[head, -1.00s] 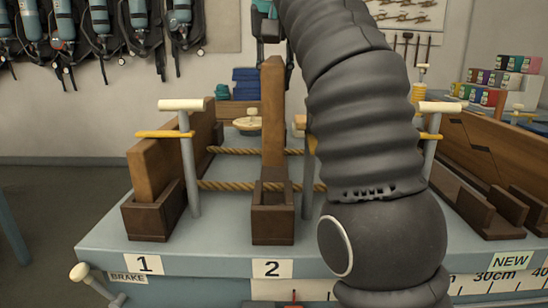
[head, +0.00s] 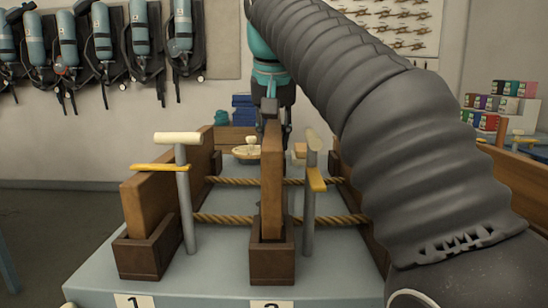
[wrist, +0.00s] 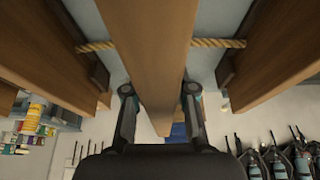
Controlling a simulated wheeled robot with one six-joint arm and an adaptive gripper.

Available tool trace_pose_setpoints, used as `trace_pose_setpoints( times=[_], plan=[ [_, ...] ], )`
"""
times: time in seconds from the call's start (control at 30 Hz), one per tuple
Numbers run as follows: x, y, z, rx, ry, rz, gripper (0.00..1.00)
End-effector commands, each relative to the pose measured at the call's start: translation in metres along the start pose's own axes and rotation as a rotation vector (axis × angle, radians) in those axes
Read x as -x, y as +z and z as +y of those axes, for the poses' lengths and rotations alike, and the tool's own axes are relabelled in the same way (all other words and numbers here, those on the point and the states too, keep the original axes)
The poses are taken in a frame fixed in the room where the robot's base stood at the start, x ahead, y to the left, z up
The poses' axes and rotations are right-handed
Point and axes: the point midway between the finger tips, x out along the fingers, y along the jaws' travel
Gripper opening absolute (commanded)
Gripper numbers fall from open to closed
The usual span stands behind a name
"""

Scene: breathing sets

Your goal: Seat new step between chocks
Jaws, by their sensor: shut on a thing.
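The step (head: 272,180) is a brown wooden board standing upright on edge in the middle bay, above label 2. Its lower near end is between the walls of the dark brown chock (head: 272,262); I cannot see whether it touches the bottom. My gripper (head: 272,100) is at the board's far part, pointing down. In the wrist view, my gripper's fingers (wrist: 156,92) are on both sides of the board (wrist: 148,50), shut on it. A far chock is hidden behind the board.
Left of it, another board (head: 150,190) stands in its own chock (head: 145,255) above label 1. Grey posts with cream handles (head: 178,138) and yellow levers flank the bays. Ropes (head: 235,218) cross between them. My arm hides much of the right side.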

Motion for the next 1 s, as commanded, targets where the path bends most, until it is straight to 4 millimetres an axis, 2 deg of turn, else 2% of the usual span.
trace_pose_setpoints(
  times=[0.23,0.53,1.0],
  plan=[
    [-0.008,0.004,0.0,0.0,-0.001,0.001,0.0],
    [-0.034,0.015,0.0,0.0,-0.001,0.001,0.0],
    [-0.04,0.017,0.0,0.0,-0.001,0.002,0.0]
  ],
)
